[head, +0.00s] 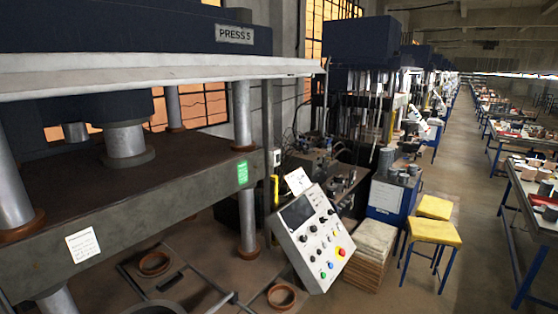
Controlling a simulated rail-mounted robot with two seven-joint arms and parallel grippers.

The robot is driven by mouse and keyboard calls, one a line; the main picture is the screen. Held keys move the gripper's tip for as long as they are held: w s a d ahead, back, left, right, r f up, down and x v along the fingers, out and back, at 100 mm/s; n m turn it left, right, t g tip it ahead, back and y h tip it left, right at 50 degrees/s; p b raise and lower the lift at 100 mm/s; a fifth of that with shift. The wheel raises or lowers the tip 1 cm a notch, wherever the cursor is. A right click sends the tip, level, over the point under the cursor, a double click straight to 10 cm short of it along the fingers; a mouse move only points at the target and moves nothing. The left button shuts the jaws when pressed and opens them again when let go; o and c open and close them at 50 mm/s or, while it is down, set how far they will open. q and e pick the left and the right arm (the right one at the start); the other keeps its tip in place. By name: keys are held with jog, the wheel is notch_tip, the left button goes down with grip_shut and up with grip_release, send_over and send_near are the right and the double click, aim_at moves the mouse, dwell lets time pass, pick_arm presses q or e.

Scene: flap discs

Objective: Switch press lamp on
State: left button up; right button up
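A large press with a dark blue top and the sign "PRESS 5" (235,35) fills the left side of the head view. A long pale bar (150,75) runs across its front; I cannot tell if it is the lamp, and no glow shows on it. A small light box (277,158) sits on a thin post at the press's right corner; it may be a switch, but its setting is too small to tell. A tilted grey control panel (296,243) with a dark screen, several knobs and coloured buttons stands to the right. Neither of my grippers shows.
The press table (150,165) is bare around its central column. Stacked boards (370,250), yellow-topped stools (434,231) and a blue cabinet (390,198) stand right of the panel. A long workbench (530,205) lines the right edge. An open aisle runs between them.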

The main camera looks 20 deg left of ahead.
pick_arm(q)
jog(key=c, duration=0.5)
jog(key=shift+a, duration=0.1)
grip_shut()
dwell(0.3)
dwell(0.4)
